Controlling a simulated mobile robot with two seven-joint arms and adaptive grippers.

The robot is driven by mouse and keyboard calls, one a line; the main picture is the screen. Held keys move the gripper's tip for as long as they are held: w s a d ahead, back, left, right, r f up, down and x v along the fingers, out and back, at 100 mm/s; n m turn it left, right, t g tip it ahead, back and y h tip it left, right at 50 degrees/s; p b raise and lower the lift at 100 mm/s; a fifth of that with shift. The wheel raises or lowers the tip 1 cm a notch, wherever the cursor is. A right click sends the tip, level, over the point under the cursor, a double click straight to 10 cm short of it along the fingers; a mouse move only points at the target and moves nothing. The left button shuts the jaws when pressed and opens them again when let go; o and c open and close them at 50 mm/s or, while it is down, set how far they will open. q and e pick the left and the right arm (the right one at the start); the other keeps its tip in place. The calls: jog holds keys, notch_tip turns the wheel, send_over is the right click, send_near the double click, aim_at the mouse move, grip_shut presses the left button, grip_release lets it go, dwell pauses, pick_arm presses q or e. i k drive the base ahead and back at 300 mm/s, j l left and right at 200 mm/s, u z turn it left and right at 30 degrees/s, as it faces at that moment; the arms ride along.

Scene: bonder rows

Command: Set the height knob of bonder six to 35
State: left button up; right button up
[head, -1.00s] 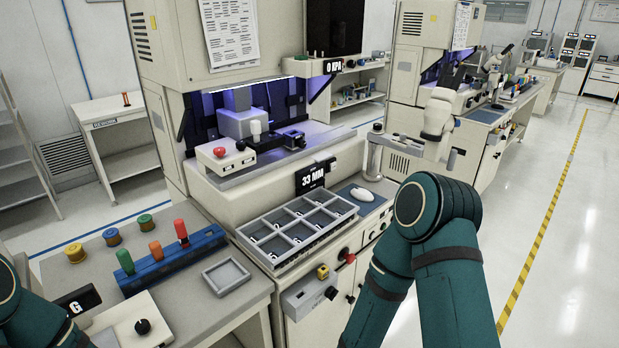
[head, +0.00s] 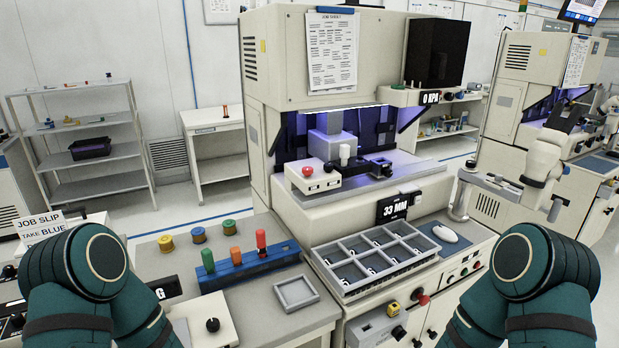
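A bonder (head: 290,100) stands in the middle of the head view. Its black display (head: 392,207) reads 33 MM, and another display (head: 431,98) reads 0 KPA. Black knobs sit on its lower front, one (head: 399,332) on a drawer-like box below a yellow part (head: 392,308). No label tells which knob sets the height, and no bonder number is readable. Only my two teal arms show, at the lower left and lower right; both grippers are out of view.
A bench at left holds a blue rack (head: 250,268) with coloured handles, spools, a small grey tray (head: 296,292) and a box with a black knob (head: 213,325). A "JOB SLIP TAKE BLUE" sign (head: 38,226) stands at far left. Another bonder (head: 515,75) is at right.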

aim_at(328, 168)
jog(key=i+j+z, duration=0.2)
jog(key=z, duration=0.25)
jog(key=i+j+z, duration=0.1)
jog(key=j+z, duration=0.2)
jog(key=z, duration=0.15)
